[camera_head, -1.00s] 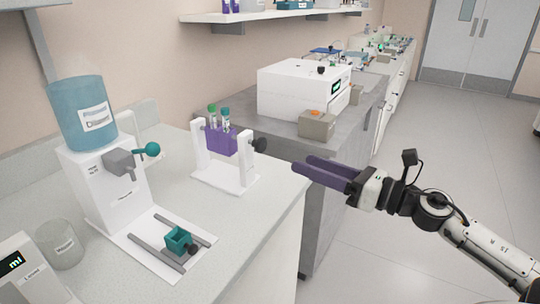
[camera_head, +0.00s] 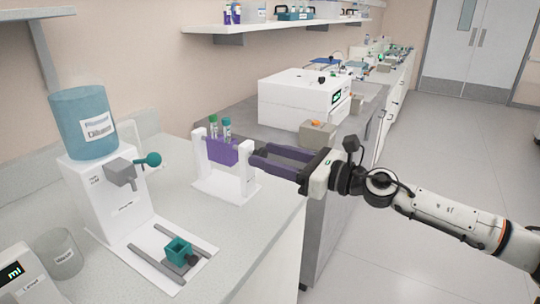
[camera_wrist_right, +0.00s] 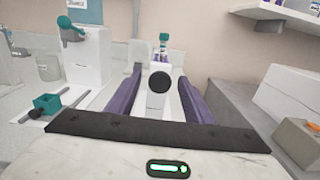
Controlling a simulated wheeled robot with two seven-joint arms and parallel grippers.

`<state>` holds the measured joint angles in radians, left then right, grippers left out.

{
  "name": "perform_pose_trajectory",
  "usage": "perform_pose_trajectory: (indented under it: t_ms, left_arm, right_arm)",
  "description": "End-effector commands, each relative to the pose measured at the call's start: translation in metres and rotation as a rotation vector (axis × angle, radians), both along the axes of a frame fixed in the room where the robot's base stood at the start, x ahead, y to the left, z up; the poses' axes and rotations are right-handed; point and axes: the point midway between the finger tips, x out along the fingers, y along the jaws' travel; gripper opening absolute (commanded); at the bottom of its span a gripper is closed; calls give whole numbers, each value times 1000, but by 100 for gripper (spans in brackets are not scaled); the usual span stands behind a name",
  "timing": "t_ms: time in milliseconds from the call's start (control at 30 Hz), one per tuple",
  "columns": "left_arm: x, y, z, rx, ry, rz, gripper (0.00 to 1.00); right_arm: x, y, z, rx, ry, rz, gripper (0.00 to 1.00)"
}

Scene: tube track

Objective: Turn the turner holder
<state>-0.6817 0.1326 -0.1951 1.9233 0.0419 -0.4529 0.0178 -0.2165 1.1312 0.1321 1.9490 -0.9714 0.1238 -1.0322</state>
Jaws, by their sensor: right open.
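The turner holder is a purple block (camera_head: 222,152) hung between two white posts on a white base (camera_head: 222,188). Two capped tubes (camera_head: 220,128), one green-topped and one teal-topped, stand upright in it. Its dark round knob (camera_wrist_right: 159,82) shows in the right wrist view between the purple fingers of my right gripper (camera_wrist_right: 160,88). In the head view the right gripper (camera_head: 258,158) reaches in from the right and its fingertips are at the stand's right post, largely covering the knob. The gripper is open, with a gap on both sides of the knob. My left gripper is not in view.
A white dispenser (camera_head: 125,202) with a blue bottle stands left of the holder, a small teal box (camera_head: 178,250) on rails before it. A glass beaker (camera_head: 62,256) is at the left. A white machine (camera_head: 298,98) and grey box (camera_head: 317,133) stand behind.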

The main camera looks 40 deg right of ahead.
Motion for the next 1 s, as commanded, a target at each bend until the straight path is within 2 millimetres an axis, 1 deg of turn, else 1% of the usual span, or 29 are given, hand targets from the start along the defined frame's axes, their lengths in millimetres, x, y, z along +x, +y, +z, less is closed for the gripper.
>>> perform_pose_trajectory:
  t_ms: [367,467,600,633,1000]
  left_arm:
    - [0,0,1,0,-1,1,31]
    - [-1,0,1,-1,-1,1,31]
    - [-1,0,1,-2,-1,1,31]
    - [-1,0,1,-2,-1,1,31]
    - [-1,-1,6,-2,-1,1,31]
  right_arm:
    - [3,1,0,0,1,0,47]
    - [3,1,0,0,1,0,32]
    - [3,1,0,0,1,0,8]
    - [3,1,0,0,1,0,7]
    - [3,1,1,34,14,1,7]
